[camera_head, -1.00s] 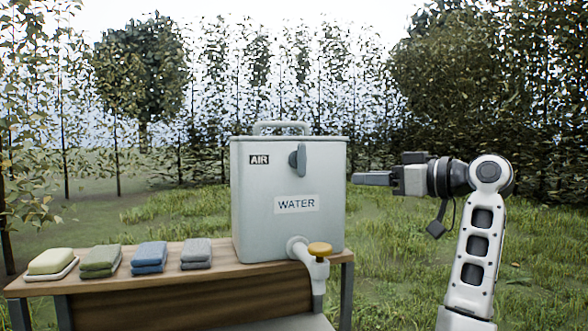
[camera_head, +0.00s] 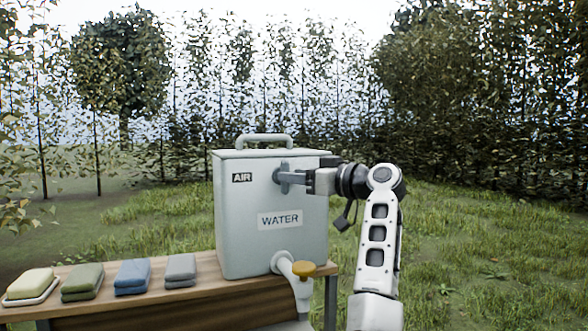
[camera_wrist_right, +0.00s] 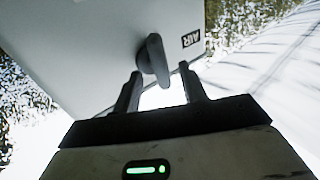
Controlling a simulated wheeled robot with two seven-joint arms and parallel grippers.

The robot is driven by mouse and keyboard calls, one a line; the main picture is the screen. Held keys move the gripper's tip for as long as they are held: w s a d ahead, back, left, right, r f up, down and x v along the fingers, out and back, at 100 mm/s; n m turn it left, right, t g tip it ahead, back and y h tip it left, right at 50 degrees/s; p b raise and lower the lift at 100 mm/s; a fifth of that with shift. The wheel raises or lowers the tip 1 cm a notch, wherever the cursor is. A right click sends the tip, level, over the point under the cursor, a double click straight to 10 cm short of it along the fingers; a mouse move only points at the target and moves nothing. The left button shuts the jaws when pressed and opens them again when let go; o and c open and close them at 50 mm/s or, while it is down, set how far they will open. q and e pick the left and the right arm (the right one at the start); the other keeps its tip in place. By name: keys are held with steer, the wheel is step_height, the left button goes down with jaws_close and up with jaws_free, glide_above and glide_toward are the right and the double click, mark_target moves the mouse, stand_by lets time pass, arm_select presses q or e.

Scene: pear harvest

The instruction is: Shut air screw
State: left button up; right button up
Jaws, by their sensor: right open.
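The air screw (camera_head: 284,188) is a grey lever-like handle on the front of the pale grey water tank (camera_head: 240,205), right of the AIR label (camera_head: 242,178). In the head view it stands about upright, partly hidden by my right gripper (camera_head: 294,178), which reaches it from the right. In the right wrist view the screw (camera_wrist_right: 154,55) sticks out from the tank face, its near end appearing between the two open fingertips of my right gripper (camera_wrist_right: 160,80). I cannot tell whether a finger touches it. My left gripper is not in view.
Grass is open on the right.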

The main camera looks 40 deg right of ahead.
steer(key=shift+w+a, duration=0.2)
steer(key=shift+w, duration=0.3)
jaws_close()
